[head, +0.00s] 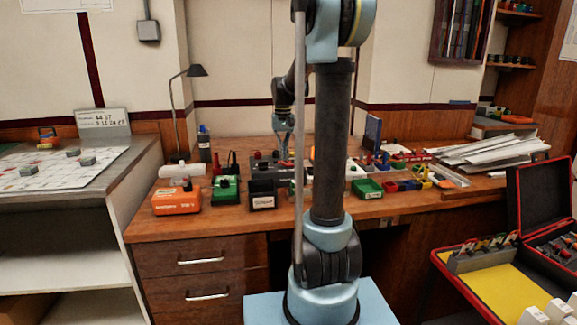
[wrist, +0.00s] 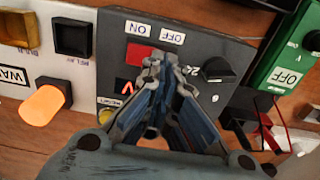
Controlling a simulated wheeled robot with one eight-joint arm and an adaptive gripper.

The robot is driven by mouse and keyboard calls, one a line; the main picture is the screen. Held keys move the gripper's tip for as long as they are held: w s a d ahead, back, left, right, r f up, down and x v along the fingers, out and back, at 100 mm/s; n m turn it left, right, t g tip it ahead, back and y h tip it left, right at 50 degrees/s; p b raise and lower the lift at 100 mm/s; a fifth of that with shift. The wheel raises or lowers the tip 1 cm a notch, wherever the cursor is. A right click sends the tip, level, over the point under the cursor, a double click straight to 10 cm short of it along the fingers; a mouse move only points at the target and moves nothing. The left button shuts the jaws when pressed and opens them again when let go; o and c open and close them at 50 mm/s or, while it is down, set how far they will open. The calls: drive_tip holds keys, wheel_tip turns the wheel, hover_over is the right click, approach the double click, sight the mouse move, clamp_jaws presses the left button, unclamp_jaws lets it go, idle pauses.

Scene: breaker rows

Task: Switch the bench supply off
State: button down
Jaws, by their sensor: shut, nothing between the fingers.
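A dark grey unit (wrist: 190,50) fills the middle of the wrist view. It has ON and OFF labels (wrist: 155,30), a black knob (wrist: 217,68) beside a label that seems to read 24, a red display and a yellow lamp (wrist: 105,116). It looks like the bench supply, but no such name is readable. My gripper (wrist: 155,62) is shut and empty, its fingertips just below the ON and OFF labels. In the head view my gripper (head: 284,150) is over the bench.
In the wrist view a white panel (wrist: 20,60) with a lit orange button (wrist: 43,105) is left of the grey unit. A green unit (wrist: 290,65) with an OFF label is right. In the head view an orange box (head: 176,202) stands at the bench's front left.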

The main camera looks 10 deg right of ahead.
sight(283, 162)
drive_tip(key=shift+f, duration=1.2)
idle(0.9)
drive_tip(key=shift+r, duration=3.5)
